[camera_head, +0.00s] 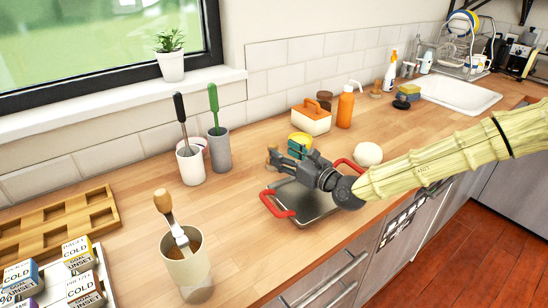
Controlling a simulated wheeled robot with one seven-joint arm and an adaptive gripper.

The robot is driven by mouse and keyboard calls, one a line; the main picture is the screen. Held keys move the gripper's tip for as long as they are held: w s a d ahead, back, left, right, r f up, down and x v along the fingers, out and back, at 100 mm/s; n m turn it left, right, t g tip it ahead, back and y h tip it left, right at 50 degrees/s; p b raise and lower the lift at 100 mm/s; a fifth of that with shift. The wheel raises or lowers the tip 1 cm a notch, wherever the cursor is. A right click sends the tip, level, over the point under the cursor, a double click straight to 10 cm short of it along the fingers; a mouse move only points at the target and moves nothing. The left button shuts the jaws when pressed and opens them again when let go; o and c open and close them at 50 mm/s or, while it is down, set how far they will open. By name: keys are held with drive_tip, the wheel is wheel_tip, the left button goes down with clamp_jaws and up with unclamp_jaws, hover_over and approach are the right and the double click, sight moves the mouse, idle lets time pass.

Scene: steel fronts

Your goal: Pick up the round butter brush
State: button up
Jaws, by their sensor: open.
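A brush-like tool with a wooden handle (163,201) and a metal shank leans in a cream cup (188,270) at the front left of the counter. Its lower end is hidden inside the cup, so I cannot tell whether its head is round. A black-handled tool (180,110) stands in a white cup (191,167), and a green-handled tool (214,104) stands in a grey cup (218,150). Their lower ends are hidden too. My gripper (273,160) is open, points left over the tray, and is well apart from the cups.
A dark metal tray (312,212) with red handles lies under my gripper. A yellow-green item (299,144) and a white ball (368,154) are close by. A wooden rack (62,226) and small boxes (84,289) lie at left. Bare counter lies between cups and tray.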

sight(277, 149)
drive_tip(key=shift+w+a+r, duration=0.1)
drive_tip(key=shift+w+a, duration=0.25)
drive_tip(key=shift+p+x, duration=0.45)
drive_tip(key=shift+x, duration=1.8)
drive_tip(key=c, duration=1.1)
